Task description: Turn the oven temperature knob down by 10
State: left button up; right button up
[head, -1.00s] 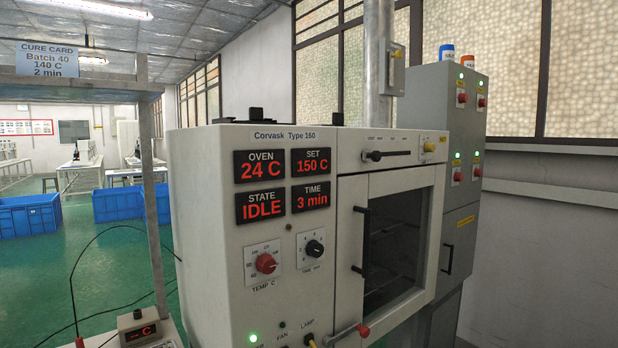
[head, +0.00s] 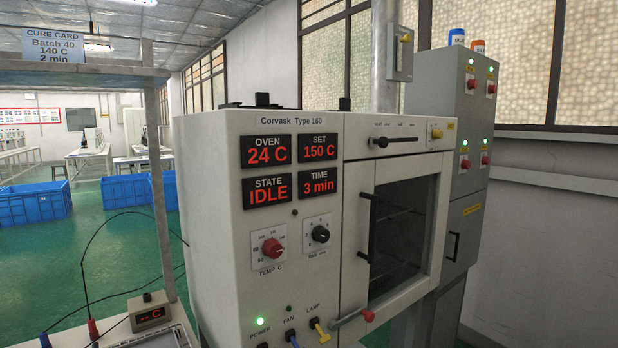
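The oven (head: 250,200) is a cream cabinet marked Corvask Type 160. Its red TEMP C knob (head: 272,248) sits on a white dial plate on the front panel. The SET display (head: 318,146) reads 150 C and the OVEN display (head: 266,151) reads 24 C. The STATE display (head: 267,190) reads IDLE and the TIME display (head: 317,182) reads 3 min. A black timer knob (head: 320,234) is right of the red knob. The cure card (head: 53,46) reads Batch 40, 140 C, 2 min. Neither gripper shows in the head view.
Below the knobs are a green power light (head: 260,321), a blue fan switch (head: 291,337) and a yellow lamp switch (head: 320,331). A red-tipped lever (head: 368,315) sticks out under the oven door (head: 398,235), which is shut. A small meter (head: 150,313) with cables stands at lower left.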

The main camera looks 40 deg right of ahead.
aim_at(272, 248)
jog(key=u, duration=2.15)
jog(key=k, duration=2.1)
jog(key=z, duration=2.75)
